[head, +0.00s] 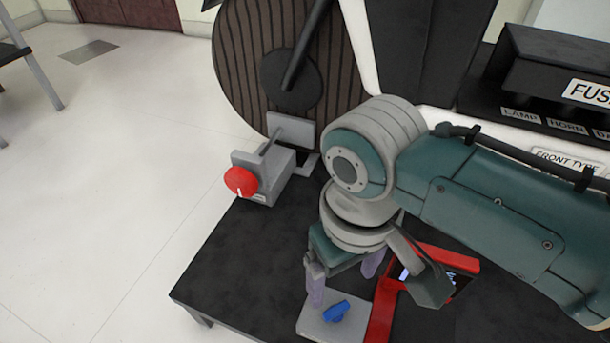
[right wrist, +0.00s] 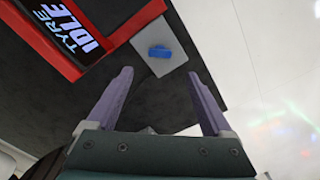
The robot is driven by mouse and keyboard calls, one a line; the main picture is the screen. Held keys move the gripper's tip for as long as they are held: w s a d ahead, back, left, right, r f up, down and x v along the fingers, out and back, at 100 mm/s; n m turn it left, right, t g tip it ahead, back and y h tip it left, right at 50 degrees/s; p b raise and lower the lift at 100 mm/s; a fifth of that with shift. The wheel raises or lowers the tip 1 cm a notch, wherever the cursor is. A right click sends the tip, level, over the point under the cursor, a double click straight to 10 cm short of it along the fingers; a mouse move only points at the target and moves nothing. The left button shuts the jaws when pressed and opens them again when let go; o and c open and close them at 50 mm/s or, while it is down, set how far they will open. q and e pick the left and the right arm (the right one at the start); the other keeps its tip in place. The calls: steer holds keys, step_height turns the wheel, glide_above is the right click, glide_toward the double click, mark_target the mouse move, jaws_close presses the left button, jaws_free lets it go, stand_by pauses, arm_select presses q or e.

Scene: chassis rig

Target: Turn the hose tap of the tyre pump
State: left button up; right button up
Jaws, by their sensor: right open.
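The hose tap is a small blue handle (head: 335,311) on a grey plate (head: 312,326) beside the red tyre pump (head: 382,305). In the right wrist view the blue handle (right wrist: 160,52) lies just beyond the fingertips, between their lines. The pump's display there reads "TYRE IDLE" (right wrist: 75,30). My right gripper (head: 344,281) points down above the plate, open, with its two lilac fingers apart and nothing between them. It appears clear of the handle. My arm hides part of the pump in the head view. My left gripper is not in view.
A red round knob (head: 240,181) on a grey box (head: 275,178) stands at the dark table's (head: 230,260) left edge, near a large ribbed wheel (head: 245,60). A black fuse panel (head: 550,75) is at the back right. The table's front left is clear.

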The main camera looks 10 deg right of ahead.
mark_target(337, 309)
step_height(337, 309, down, 10)
steer(key=b, duration=0.8)
steer(key=shift+r, duration=0.15)
steer(key=shift+r, duration=0.1)
steer(key=shift+c, duration=0.3)
